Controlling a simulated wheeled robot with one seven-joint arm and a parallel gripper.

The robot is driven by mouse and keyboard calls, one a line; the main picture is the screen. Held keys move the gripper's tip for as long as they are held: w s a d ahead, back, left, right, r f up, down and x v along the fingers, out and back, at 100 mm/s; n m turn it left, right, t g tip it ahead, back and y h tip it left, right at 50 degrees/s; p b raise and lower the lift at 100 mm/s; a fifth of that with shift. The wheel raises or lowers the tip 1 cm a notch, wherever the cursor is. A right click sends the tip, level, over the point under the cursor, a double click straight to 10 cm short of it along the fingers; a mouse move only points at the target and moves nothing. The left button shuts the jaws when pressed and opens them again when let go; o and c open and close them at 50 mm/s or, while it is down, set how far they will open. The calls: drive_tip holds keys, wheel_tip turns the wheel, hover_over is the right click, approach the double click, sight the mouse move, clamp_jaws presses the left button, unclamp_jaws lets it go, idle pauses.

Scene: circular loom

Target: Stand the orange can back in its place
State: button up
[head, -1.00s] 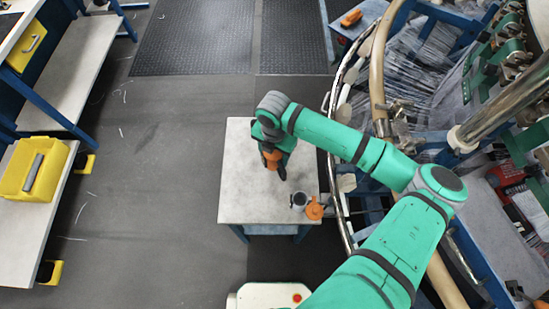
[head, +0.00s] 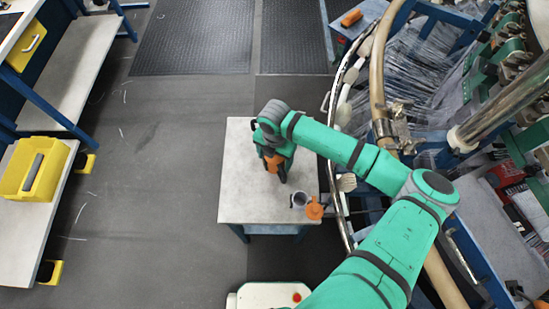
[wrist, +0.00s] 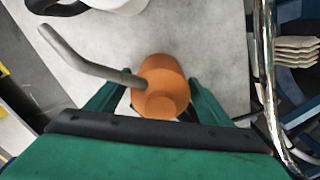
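The orange can (wrist: 165,75) has a bent grey spout (wrist: 85,58) that points to the upper left in the wrist view. It sits between the two fingers of my gripper (wrist: 162,100), which appear closed against its sides. In the head view my gripper (head: 278,172) is over the small pale table, with the orange of the can (head: 273,163) partly hidden by the green hand. I cannot tell whether the can touches the tabletop.
A yellow bin (head: 14,180) is on the left bench. Floor between is clear.

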wheel_tip(320, 180, up, 12)
drive_tip(key=shift+r, duration=0.15)
idle(0.5)
idle(0.4)
